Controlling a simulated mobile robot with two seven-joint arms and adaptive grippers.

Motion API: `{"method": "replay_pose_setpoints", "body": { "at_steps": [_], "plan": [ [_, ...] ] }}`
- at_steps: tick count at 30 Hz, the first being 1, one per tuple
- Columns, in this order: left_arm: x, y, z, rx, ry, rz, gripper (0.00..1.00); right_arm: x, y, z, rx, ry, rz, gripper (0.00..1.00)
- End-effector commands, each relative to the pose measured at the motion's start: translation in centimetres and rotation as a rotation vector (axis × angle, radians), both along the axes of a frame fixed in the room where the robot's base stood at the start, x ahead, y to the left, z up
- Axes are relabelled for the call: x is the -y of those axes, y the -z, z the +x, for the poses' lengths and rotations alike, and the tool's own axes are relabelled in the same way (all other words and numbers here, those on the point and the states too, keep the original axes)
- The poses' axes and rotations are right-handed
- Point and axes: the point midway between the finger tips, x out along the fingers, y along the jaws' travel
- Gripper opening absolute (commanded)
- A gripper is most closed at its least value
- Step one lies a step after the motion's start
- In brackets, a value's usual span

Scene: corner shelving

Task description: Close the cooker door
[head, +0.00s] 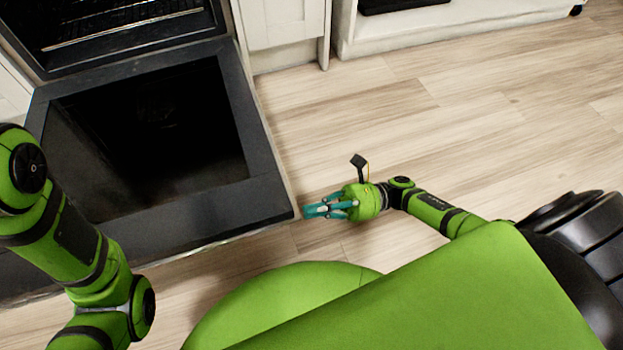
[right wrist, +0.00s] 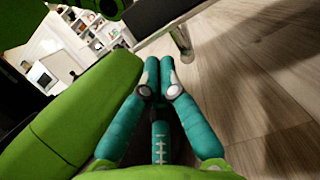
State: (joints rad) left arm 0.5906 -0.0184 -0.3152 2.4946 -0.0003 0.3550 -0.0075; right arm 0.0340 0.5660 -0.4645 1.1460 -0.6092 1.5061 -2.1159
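The cooker door (head: 215,213) is folded down open in front of the cooker (head: 85,24) in the head view. It is a dark panel with a black glass window (head: 150,125). My right gripper (head: 308,210) is low beside the door's near right corner, its teal fingers pointing left; whether they touch the door is unclear. In the right wrist view its fingertips (right wrist: 159,75) are together with nothing visible between them. A dark panel with a pale edge, likely the door, shows above them. My left arm crosses the door's left side; its gripper is out of view.
A white cabinet (head: 285,28) stands right of the cooker. A white shelf unit (head: 430,28) is at the back right. The wooden floor (head: 470,120) between them and my right arm is clear. The oven rack (head: 125,25) shows inside the cooker.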

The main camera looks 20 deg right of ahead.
Motion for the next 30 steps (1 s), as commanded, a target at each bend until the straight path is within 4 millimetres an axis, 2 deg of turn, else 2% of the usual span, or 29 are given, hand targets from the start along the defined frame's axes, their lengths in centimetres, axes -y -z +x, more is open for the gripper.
{"method": "replay_pose_setpoints", "body": {
  "at_steps": [1, 6, 12, 26, 30],
  "plan": [
    [0.0, 0.0, 0.0, -0.001, 0.000, 0.000, 0.00, -1.1, -0.3, 0.0, 0.001, -0.003, 0.004, 0.00],
    [0.0, 0.2, 0.0, -0.001, 0.000, 0.000, 0.00, -4.1, -1.0, 0.3, 0.000, -0.003, 0.004, 0.00],
    [0.1, 0.3, 0.0, -0.002, 0.000, 0.001, 0.00, -6.3, -1.7, 0.5, -0.001, -0.002, 0.006, 0.00],
    [0.1, 0.2, 0.0, -0.003, 0.000, 0.001, 0.00, -6.8, -2.1, 0.7, 0.000, -0.001, 0.011, 0.00],
    [0.0, -0.3, 0.0, 0.000, 0.001, 0.000, 0.00, -6.7, -2.8, 0.7, -0.005, -0.001, 0.012, 0.00]
  ]
}}
